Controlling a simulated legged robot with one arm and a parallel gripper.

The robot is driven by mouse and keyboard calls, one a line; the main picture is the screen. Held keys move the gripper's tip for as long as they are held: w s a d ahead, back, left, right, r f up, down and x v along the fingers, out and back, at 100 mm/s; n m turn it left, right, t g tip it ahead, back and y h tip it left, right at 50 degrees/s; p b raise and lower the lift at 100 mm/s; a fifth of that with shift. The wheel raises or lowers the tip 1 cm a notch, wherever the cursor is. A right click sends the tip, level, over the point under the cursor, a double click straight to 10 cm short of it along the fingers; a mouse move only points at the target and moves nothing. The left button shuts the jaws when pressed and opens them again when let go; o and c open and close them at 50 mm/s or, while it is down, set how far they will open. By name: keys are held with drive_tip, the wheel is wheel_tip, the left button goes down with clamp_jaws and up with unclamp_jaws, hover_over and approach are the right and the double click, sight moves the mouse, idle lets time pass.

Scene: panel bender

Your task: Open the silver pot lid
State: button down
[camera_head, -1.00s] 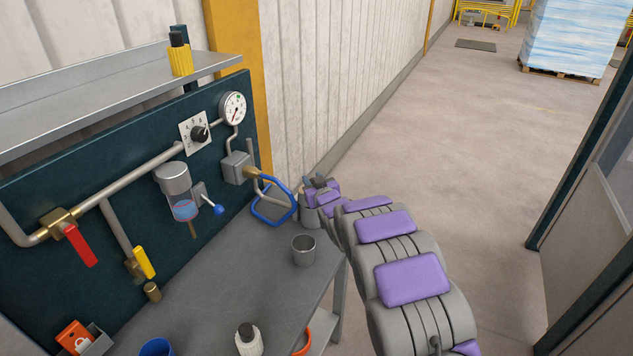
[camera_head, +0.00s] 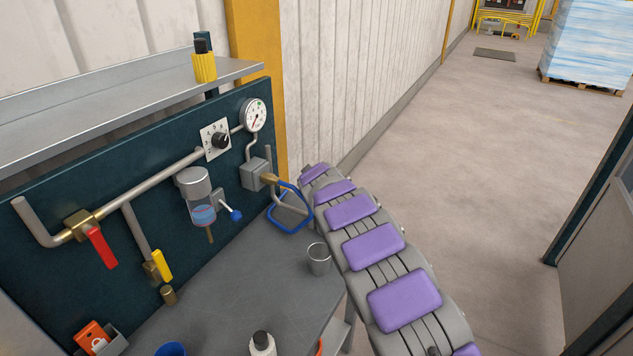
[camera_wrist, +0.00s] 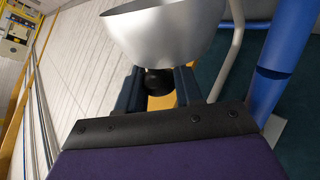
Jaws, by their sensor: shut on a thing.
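In the wrist view a silver, dome-shaped lid (camera_wrist: 168,38) fills the top middle, its rounded side toward me. A black knob (camera_wrist: 158,82) sticks out of it toward my gripper. My gripper (camera_wrist: 158,88) has its two dark fingers on either side of the knob, shut on it. The wall shows past the lid's rim; I see no pot body against the rim in the part shown. In the head view my gripper and the lid are hidden behind my purple and grey arm.
The grey bench (camera_head: 230,290) holds a small open silver cup (camera_head: 319,260), a white bottle (camera_head: 262,345) and a blue cup (camera_head: 170,349). A blue loop handle (camera_head: 290,210), gauge (camera_head: 254,115) and red lever (camera_head: 101,247) are on the panel. Open floor (camera_head: 460,170) lies to the right.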

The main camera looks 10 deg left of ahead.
drive_tip(key=shift+w+a+r, duration=0.1)
drive_tip(key=shift+a, duration=0.15)
idle(0.4)
drive_tip(key=c, duration=0.8)
unclamp_jaws()
drive_tip(key=p+v, duration=0.3)
drive_tip(key=v, duration=1.4)
drive_tip(key=shift+a+r+p, duration=0.1)
drive_tip(key=shift+r+p, duration=0.1)
drive_tip(key=shift+p, duration=0.2)
